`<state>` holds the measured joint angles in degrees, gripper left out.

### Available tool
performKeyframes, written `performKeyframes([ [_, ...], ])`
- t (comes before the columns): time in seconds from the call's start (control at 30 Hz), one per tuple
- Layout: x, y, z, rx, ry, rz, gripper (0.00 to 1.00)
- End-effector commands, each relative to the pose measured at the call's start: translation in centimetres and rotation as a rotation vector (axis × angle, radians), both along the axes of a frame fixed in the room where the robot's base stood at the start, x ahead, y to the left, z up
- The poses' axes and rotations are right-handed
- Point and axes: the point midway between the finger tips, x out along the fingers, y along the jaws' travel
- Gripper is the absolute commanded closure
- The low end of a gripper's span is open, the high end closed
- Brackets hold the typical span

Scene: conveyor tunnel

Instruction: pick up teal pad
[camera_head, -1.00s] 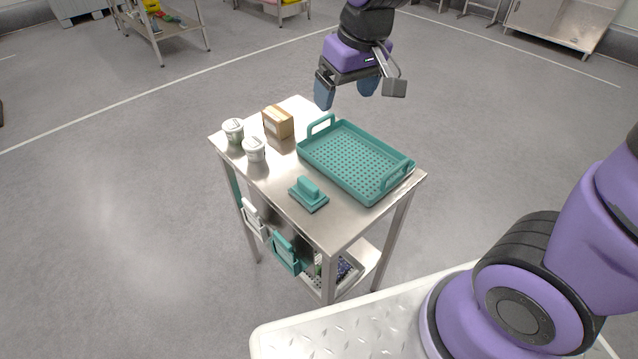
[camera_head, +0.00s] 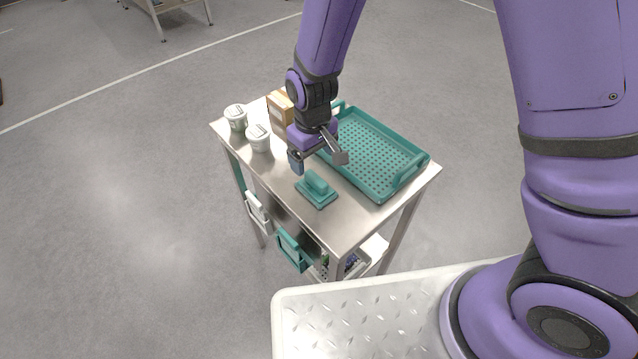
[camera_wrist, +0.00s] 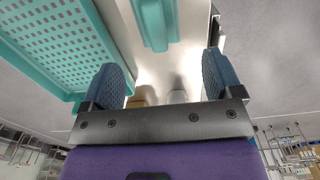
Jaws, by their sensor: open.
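The teal pad (camera_head: 317,189), a flat square block with a raised grip on top, lies on the steel cart top near its front edge. It also shows at the top of the wrist view (camera_wrist: 155,22), partly cut off by the frame. My gripper (camera_head: 312,163) hangs above the cart, just behind the pad and apart from it. In the wrist view its two blue-grey fingers (camera_wrist: 165,80) are spread with nothing between them.
A teal perforated tray (camera_head: 408,176) with raised handles stands right of the pad. A cardboard box (camera_head: 281,112) and two white tubs (camera_head: 258,138) (camera_head: 235,117) stand at the back left. Teal (camera_head: 294,251) and white (camera_head: 257,211) items hang on the cart's side.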

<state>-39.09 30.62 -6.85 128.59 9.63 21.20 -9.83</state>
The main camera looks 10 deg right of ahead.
Motion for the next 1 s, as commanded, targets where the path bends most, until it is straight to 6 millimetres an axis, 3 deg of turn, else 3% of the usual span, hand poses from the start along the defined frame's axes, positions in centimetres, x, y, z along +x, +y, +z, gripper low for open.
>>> performKeyframes([
  [0.2, -0.1, -0.1, -3.2, -0.002, 0.003, 0.0, 0.15],
  [0.47, 0.0, -0.2, -4.8, -0.001, 0.002, -0.002, 0.15],
  [0.8, 0.0, -0.6, -8.9, -0.002, 0.002, -0.001, 0.15],
  [1.0, 0.0, -0.6, -9.7, -0.001, 0.001, -0.001, 0.15],
])
